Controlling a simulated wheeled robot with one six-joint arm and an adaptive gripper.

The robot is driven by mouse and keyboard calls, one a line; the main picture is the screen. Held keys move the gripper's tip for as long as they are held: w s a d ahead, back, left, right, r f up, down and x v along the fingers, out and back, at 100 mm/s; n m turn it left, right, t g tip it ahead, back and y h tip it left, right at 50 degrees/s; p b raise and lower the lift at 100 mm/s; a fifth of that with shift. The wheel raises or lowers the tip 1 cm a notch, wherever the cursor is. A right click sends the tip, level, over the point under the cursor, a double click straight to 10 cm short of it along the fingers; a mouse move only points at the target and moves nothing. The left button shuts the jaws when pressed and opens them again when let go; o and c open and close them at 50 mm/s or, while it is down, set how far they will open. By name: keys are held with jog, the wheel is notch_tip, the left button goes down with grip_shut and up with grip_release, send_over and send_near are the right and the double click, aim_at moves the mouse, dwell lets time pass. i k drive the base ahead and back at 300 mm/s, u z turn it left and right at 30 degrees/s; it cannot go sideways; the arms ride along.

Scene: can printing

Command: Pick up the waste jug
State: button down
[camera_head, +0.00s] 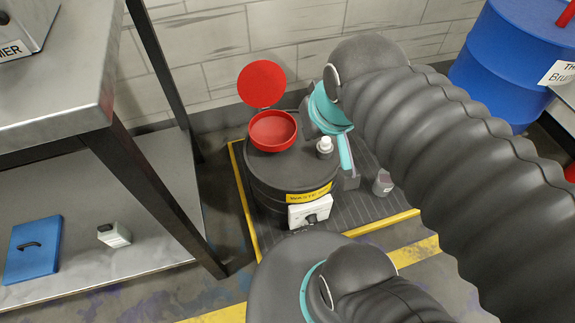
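A black drum (270,180) stands on the floor behind a yellow line, with a yellow label starting "WASTE" on its front. An open red funnel (273,131) with its round red lid raised is on top, with a white cap (325,148) beside it.
A metal table (60,85) with a dark leg is at left. Its lower shelf (160,215) holds a blue case (32,248) and a small white box (114,235). A blue barrel (510,65) stands at upper right. A block wall is close behind the drum.

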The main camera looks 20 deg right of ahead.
aim_at(382, 186)
jog(key=k, duration=1.3)
jog(key=z, duration=0.65)
jog(key=i, duration=1)
jog(key=z, duration=0.35)
